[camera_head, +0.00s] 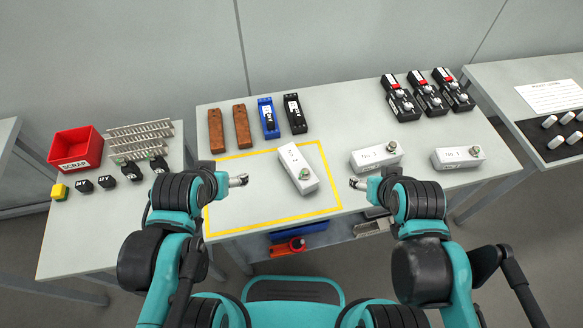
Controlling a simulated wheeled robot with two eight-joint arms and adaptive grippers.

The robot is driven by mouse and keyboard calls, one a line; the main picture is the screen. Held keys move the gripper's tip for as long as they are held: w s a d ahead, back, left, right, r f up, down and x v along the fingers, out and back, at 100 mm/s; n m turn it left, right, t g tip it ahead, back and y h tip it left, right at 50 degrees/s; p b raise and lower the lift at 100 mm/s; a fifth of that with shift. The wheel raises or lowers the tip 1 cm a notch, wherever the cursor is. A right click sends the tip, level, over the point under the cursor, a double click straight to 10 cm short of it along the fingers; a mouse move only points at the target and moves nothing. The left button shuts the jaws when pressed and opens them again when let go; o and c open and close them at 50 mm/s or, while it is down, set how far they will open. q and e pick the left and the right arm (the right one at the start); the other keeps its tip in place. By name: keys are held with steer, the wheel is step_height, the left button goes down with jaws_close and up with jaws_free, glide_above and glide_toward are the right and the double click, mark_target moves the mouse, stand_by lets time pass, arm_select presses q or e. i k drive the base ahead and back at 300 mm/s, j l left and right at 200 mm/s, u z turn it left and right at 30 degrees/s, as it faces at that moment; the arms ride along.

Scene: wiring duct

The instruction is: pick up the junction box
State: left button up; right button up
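A pale grey box with a small round fitting at one end (298,168), which looks like a junction box, lies at a slant inside the yellow outline on the middle table. Two similar boxes lie to its right, one near the middle right (370,159) and one at the far right (452,158). My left gripper (244,180) is left of the slanted box, apart from it. My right gripper (354,183) is right of it, also apart. Neither visibly holds anything. The fingers are too small to tell open from shut.
Brown, blue and black parts (268,117) stand behind the outline, several black devices (428,97) at back right. A red scrap bin (76,148) and small parts occupy the left table. Inside the outline, the left side (250,205) is clear.

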mark_target(293, 159)
steer(key=i+l+u, duration=0.15)
steer(key=l+u, duration=0.15)
steer(key=l, duration=0.8)
steer(key=l+u, duration=0.35)
steer(key=l, duration=0.75)
steer(key=i, duration=0.05)
